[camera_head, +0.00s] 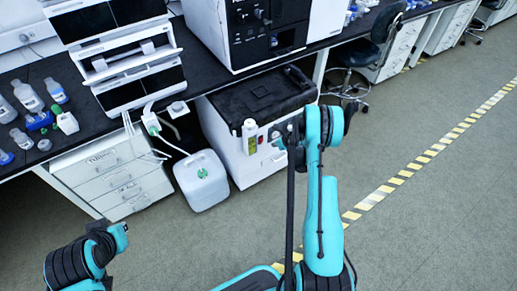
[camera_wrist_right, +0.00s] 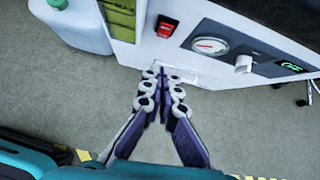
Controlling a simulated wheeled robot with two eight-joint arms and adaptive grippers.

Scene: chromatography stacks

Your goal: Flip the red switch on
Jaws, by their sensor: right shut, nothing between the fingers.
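The red switch (camera_wrist_right: 165,27) is a small red rocker on the white front panel of a cabinet-like machine (camera_wrist_right: 225,75), left of a round gauge. In the wrist view my right gripper (camera_wrist_right: 163,73) is shut and empty. Its fingertips point at the panel, below the switch in the picture and apart from it. In the head view the right gripper (camera_head: 281,138) is small and partly hidden by my arm, in front of the machine (camera_head: 235,150) under the bench.
A white jug (camera_head: 203,181) stands on the floor left of the machine. The black bench (camera_head: 60,80) holds bottles and instruments. A dark chair (camera_head: 365,60) stands at the back right. The floor (camera_head: 440,200) at right is clear, with a striped tape line.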

